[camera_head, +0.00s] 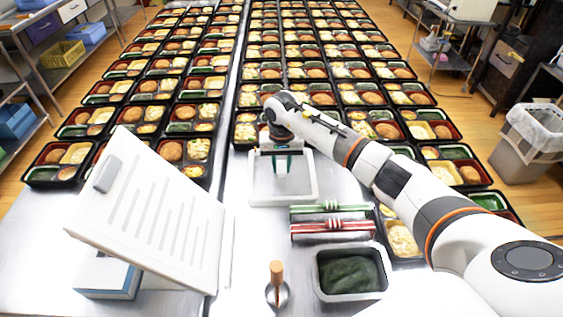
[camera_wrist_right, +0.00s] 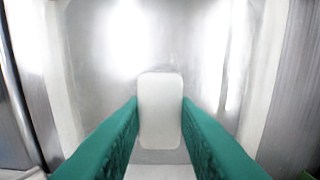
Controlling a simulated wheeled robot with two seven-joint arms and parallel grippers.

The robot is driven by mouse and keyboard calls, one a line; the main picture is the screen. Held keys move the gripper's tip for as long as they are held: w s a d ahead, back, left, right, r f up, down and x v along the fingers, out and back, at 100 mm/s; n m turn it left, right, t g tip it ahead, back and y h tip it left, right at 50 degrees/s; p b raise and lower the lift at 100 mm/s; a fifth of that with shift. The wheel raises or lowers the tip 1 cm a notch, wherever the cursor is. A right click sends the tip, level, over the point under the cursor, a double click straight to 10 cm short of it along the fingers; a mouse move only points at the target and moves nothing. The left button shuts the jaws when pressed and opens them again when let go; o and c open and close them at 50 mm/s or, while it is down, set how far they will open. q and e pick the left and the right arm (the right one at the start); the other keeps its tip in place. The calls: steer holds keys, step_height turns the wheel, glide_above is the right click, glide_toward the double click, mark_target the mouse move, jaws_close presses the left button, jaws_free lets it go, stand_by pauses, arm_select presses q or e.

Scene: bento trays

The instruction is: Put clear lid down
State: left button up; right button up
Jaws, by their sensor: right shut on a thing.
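The clear lid (camera_head: 309,183) is a see-through square panel with a pale rim, over the steel table in the middle of the head view. My right gripper (camera_head: 282,180) points down at it with green fingers. In the right wrist view the green fingers (camera_wrist_right: 160,125) stand on both sides of the lid's white upright handle (camera_wrist_right: 160,95), shut on it. The lid's pale rim (camera_wrist_right: 55,80) frames that view. Whether the lid touches the table cannot be told. My left gripper is not in view.
A white slatted panel (camera_head: 150,210) leans at the left above a blue-white box (camera_head: 108,278). Red and green racks (camera_head: 330,222), a dark-green-filled tub (camera_head: 350,275) and a wooden-handled tool (camera_head: 277,280) stand near the front. Rows of filled bento trays (camera_head: 190,150) flank the steel strip.

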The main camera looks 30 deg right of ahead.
mark_target(281, 166)
steer(key=o, duration=0.4)
steer(key=shift+f, duration=0.15)
steer(key=shift+c, duration=0.2)
steer(key=o, duration=0.4)
steer(key=shift+o, duration=0.2)
steer(key=shift+r, duration=0.35)
step_height(281, 166, up, 12)
steer(key=b, duration=0.3)
steer(key=shift+f, duration=0.15)
